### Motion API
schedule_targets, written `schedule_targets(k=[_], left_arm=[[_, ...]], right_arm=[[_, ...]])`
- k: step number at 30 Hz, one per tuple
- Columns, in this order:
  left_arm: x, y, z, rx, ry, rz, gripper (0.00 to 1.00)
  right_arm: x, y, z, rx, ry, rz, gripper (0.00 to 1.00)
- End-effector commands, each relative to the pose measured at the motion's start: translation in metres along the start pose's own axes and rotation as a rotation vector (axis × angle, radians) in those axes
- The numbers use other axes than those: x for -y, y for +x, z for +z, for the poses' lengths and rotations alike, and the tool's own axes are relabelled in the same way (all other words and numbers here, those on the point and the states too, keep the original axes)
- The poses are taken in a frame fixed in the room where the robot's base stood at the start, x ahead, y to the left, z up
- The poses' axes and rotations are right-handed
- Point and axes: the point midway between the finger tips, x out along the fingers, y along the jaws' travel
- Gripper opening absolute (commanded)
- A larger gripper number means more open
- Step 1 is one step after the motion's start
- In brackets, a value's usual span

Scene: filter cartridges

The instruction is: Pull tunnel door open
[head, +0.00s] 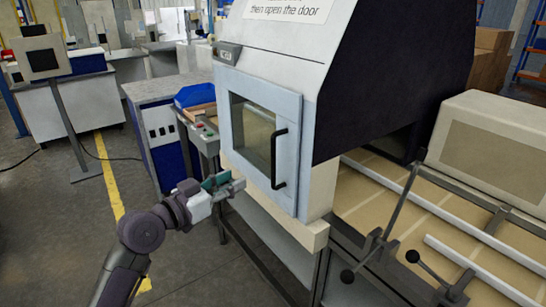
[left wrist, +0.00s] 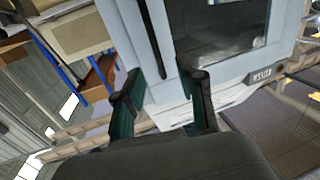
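The tunnel door (head: 260,143) is a pale blue-grey framed panel with a dark window, and it sits closed in the tunnel front. Its black bar handle (head: 278,158) stands upright near the door's right edge. My left gripper (head: 234,183) is in front of the lower left of the door, apart from the handle. In the left wrist view the two fingers of my left gripper (left wrist: 164,100) are spread with nothing between them. The door (left wrist: 228,32) and its black handle (left wrist: 152,38) show beyond the fingertips. My right gripper is not in view.
A conveyor (head: 385,195) with rails and black levers (head: 385,245) runs to the right of the tunnel. A side table (head: 203,135) with a blue item stands behind my left gripper. The floor at the left is open, with a yellow line (head: 108,175).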

Motion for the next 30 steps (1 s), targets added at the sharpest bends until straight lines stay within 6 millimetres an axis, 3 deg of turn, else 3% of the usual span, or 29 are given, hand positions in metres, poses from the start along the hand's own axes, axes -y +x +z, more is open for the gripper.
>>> schedule_targets(k=[1, 5, 21, 30], left_arm=[[-0.005, 0.0, -0.009, -0.013, 0.012, 0.014, 0.39], [-0.007, 0.01, -0.016, -0.021, 0.016, 0.023, 0.39], [-0.009, 0.115, -0.018, -0.019, 0.014, 0.021, 0.39], [-0.01, 0.136, -0.016, -0.019, 0.016, 0.02, 0.39]], right_arm=[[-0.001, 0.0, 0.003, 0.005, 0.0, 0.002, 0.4], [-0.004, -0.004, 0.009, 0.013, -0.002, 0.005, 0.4], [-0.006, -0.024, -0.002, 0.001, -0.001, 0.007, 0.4], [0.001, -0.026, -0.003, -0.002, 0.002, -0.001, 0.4]])
